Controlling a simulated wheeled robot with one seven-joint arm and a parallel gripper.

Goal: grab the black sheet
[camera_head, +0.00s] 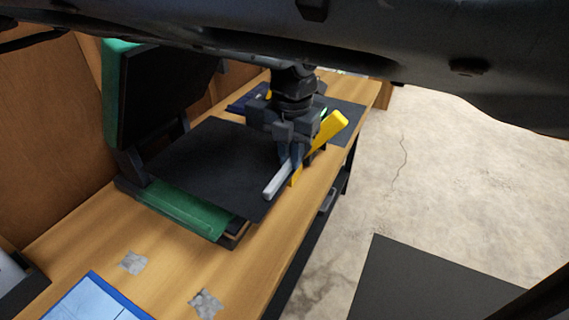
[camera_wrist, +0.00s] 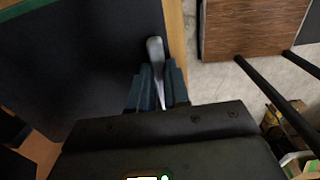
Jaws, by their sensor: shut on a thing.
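A flat black sheet (camera_head: 205,165) lies over the green-edged base of the open press on the bench. It also fills the upper left of the wrist view (camera_wrist: 85,65). My gripper (camera_head: 290,160) is at the sheet's right edge, pointing down. In the wrist view its fingers (camera_wrist: 157,90) are closed around a light grey bar (camera_wrist: 156,52), whose rounded end reaches along the sheet's edge. The grey bar also shows in the head view (camera_head: 274,185). I cannot tell whether the sheet's edge is also between the fingers.
A yellow bar (camera_head: 328,130) slants close beside my gripper. The press's raised dark plate (camera_head: 165,85) stands at the left. Another dark sheet (camera_head: 346,118) lies farther back. Grey patches (camera_head: 133,262) and a blue-edged panel (camera_head: 95,302) lie in front. Concrete floor (camera_head: 450,160) is open at right.

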